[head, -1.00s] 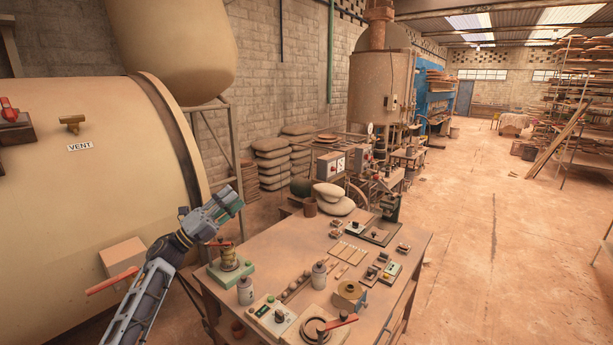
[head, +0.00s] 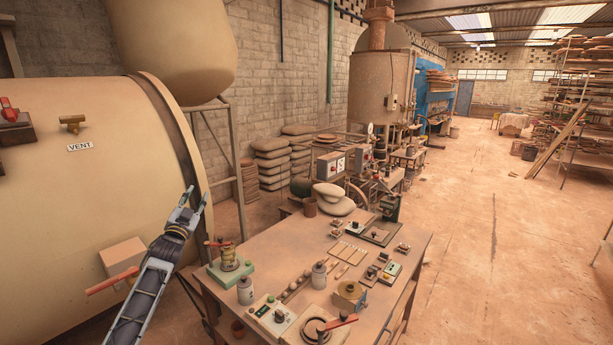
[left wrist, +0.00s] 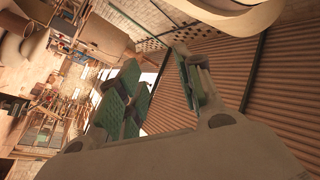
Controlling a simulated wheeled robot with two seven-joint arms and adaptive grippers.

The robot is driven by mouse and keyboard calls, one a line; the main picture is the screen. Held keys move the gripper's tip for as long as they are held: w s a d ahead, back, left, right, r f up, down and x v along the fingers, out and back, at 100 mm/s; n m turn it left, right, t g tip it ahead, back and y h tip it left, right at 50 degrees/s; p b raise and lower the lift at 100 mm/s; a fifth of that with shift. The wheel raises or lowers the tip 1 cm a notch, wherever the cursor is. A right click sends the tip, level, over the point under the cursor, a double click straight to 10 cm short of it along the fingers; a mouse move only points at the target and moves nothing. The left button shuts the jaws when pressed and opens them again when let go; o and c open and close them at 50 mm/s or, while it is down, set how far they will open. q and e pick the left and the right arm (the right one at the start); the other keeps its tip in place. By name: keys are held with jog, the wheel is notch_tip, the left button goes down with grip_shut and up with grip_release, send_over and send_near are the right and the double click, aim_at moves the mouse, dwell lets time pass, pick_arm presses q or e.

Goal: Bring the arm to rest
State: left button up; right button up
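My left gripper (head: 194,198) is raised beside the left end of the workbench, in front of the large cream tank. In the head view its two fingers point up and stand apart with nothing between them. The left wrist view shows the green-padded fingers (left wrist: 158,88) spread, with the roof and walls behind them and no object held. My right gripper is not in either view.
The workbench (head: 262,246) carries bottles, switch boxes and small parts. The cream tank (head: 80,200) with its VENT label fills the left. A red-handled lever (head: 112,281) sticks out near my left forearm. Open floor (head: 490,250) lies to the right.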

pick_arm(q)
jog(key=s+a+f+n+g+y+b, duration=0.1)
jog(key=s+f+n+g, duration=0.15)
jog(key=f, duration=1.25)
jog(key=s+f+n+g+b, duration=0.1)
jog(key=f+g, duration=0.3)
jog(key=f, duration=1.2)
jog(key=s+f+g+b, duration=0.1)
jog(key=s+f, duration=0.4)
jog(key=f, duration=0.5)
jog(key=s+d+f+g, duration=0.1)
jog(key=s+f+g, duration=0.1)
jog(key=s+f, duration=0.5)
jog(key=s+f+g+b, duration=0.1)
jog(key=s+f, duration=0.3)
jog(key=f, duration=0.8)
jog(key=s+d+f+g+b, duration=0.2)
jog(key=s+f+g, duration=0.3)
jog(key=s+f, duration=1.75)
jog(key=s+d+f+g, duration=0.1)
jog(key=s+f, duration=0.2)
jog(key=s, duration=0.7)
jog(key=s+d+f+g+b, duration=0.1)
jog(key=s+f, duration=0.3)
jog(key=s, duration=0.7)
jog(key=s+d+f+g+b, duration=0.1)
jog(key=s+f+g, duration=0.1)
jog(key=s, duration=0.9)
jog(key=shift+f+n, duration=0.35)
jog(key=shift+f, duration=0.4)
